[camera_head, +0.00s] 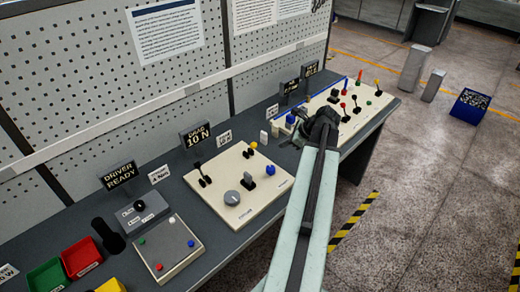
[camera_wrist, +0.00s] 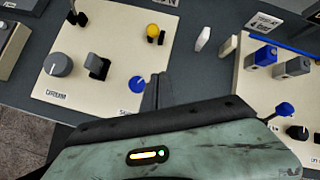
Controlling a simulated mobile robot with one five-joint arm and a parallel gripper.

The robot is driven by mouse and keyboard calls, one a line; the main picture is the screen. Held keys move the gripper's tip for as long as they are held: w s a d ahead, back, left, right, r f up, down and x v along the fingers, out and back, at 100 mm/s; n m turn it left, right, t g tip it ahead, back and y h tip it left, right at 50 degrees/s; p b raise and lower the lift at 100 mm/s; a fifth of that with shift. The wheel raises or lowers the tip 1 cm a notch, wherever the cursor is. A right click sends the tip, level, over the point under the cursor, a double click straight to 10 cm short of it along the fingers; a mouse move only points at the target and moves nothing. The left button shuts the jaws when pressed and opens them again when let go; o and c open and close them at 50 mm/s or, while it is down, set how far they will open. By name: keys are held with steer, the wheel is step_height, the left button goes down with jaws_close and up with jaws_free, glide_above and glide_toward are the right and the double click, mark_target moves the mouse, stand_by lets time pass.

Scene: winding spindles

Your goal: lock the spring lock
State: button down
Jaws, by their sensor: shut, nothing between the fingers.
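I cannot tell for sure which control is the spring lock, as the labels are too small to read. In the wrist view the blue knob (camera_wrist: 137,83) lies just left of my fingers, beside a partly hidden label.
The far cream panel (camera_wrist: 262,93) carries blue and grey blocks (camera_wrist: 262,57) and several small levers. Two pale upright pieces (camera_wrist: 203,38) stand between the panels. Signs and a pegboard (camera_head: 270,75) line the bench's back. Bins and a driver stand are at the near left.

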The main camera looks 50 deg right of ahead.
mark_target(253, 146)
steer(key=b+x, duration=0.8)
steer(key=x, duration=0.2)
steer(key=shift+s+f, duration=0.1)
steer(key=shift+f, duration=0.3)
steer(key=w+r+p, duration=0.1)
steer(key=w+a+r, duration=0.1)
steer(key=w, duration=0.1)
steer(key=shift+a+r+p, duration=0.1)
steer(key=shift+a+p, duration=0.15)
steer(key=shift+p, duration=0.15)
steer(key=shift+w+a, duration=0.1)
steer(key=shift+w, duration=0.15)
